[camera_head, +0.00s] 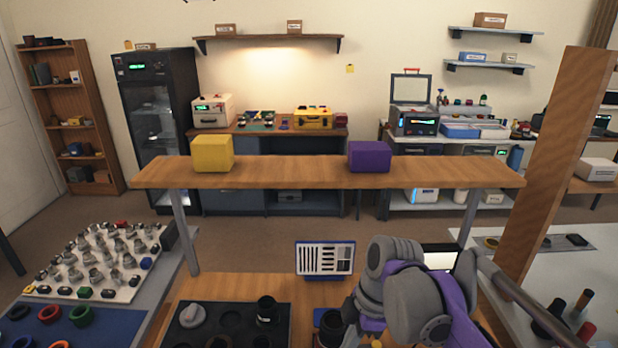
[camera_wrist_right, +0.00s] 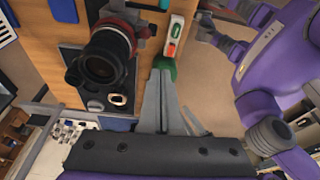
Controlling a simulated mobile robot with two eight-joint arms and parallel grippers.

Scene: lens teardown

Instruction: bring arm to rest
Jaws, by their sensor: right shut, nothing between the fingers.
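My right arm (camera_head: 410,295), purple and grey, reaches over the wooden bench from the right in the head view; its gripper is hidden there. In the right wrist view my right gripper (camera_wrist_right: 163,90) has its fingers together with nothing between them. A round green part (camera_wrist_right: 165,68) shows just beyond the fingertips; I cannot tell whether they touch. A black camera lens (camera_wrist_right: 100,62) with a red ring is beside the fingers on the left, apart from them. My left gripper is in neither view.
A wooden shelf (camera_head: 290,177) spans the bench, bearing a yellow block (camera_head: 211,154) and a purple block (camera_head: 369,156). A black tray (camera_head: 285,335) with round parts lies below it. A white slotted holder (camera_head: 325,258) stands behind my arm. A wooden post (camera_head: 560,160) rises at right.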

